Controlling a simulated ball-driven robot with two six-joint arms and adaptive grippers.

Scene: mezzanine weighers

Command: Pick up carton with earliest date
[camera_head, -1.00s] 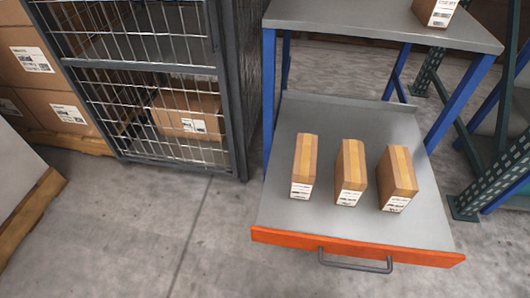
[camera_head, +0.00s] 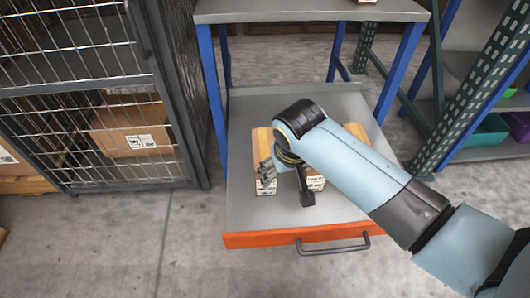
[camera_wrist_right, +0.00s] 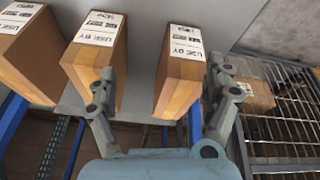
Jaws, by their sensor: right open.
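Three brown cartons with tape and white "USE BY" labels stand in the pulled-out grey drawer (camera_head: 240,207); I cannot read their dates. My right gripper (camera_head: 285,185) is open and empty above the drawer. In the right wrist view the picture is turned around: the left carton (camera_wrist_right: 178,75) appears between the fingers (camera_wrist_right: 160,90), the middle carton (camera_wrist_right: 92,60) behind one finger, and the right carton (camera_wrist_right: 38,55) at far left. My left gripper is out of view.
The grey upper shelf (camera_head: 300,10) on blue legs overhangs the drawer's back. The drawer has an orange front (camera_head: 265,240) with a handle. A wire cage (camera_head: 90,60) holding a carton (camera_head: 130,130) stands left. A green rack (camera_head: 460,110) stands right.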

